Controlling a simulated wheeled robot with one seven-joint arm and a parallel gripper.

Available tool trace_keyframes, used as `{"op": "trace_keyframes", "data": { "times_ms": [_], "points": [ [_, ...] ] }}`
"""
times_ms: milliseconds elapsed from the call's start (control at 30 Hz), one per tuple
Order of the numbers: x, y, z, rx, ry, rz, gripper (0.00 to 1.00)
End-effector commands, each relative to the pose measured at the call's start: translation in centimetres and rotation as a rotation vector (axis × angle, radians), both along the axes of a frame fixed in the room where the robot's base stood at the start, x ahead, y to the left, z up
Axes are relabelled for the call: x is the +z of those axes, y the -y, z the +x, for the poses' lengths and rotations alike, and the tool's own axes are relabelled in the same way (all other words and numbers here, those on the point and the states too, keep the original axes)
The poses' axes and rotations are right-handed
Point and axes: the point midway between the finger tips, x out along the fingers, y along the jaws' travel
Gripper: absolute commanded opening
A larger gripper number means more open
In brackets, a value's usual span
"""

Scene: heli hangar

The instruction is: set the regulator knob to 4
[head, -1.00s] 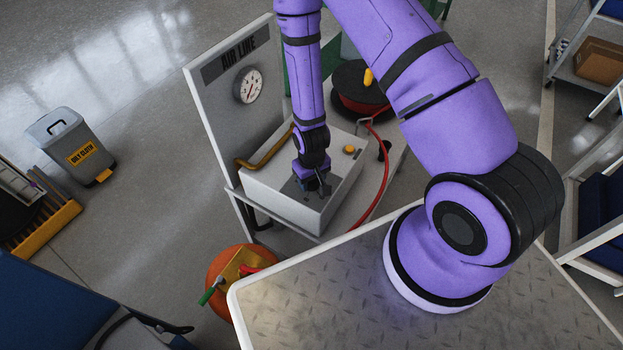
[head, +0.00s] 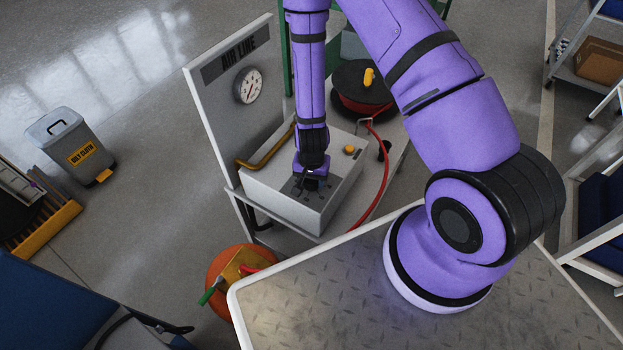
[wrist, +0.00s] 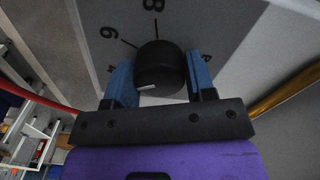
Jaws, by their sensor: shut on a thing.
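The regulator knob (wrist: 160,66) is a black round knob on a grey dial plate in the wrist view. A short white mark shows on its near side, toward the lower left. The numeral 8 (wrist: 152,5) is above the knob and the 6 (wrist: 108,32) is to its upper left. A numeral at the left finger is mostly hidden. My gripper (head: 310,191) is shut on the knob, with one blue finger on each side. In the head view it points down at the top of the white box (head: 275,195), and the knob is hidden there.
The upright panel marked AIR LINE (head: 226,110) stands behind the box and carries a round gauge (head: 248,86).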

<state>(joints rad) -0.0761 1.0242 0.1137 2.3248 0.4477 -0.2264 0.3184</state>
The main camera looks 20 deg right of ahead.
Motion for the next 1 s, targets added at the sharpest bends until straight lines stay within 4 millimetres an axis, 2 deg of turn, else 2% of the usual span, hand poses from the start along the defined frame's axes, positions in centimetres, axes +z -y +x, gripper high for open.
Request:
{"op": "trace_keyframes", "data": {
  "times_ms": [633, 667, 767, 1000],
  "points": [
    [0.00, -0.04, 0.00, -0.056, -0.001, 0.001, 0.27],
    [0.00, -0.04, 0.00, -0.056, -0.001, 0.001, 0.52],
    [0.00, -0.04, 0.00, -0.055, -0.001, 0.001, 0.75],
    [0.01, -0.02, 0.00, -0.056, 0.000, 0.000, 0.75]
  ]
}}
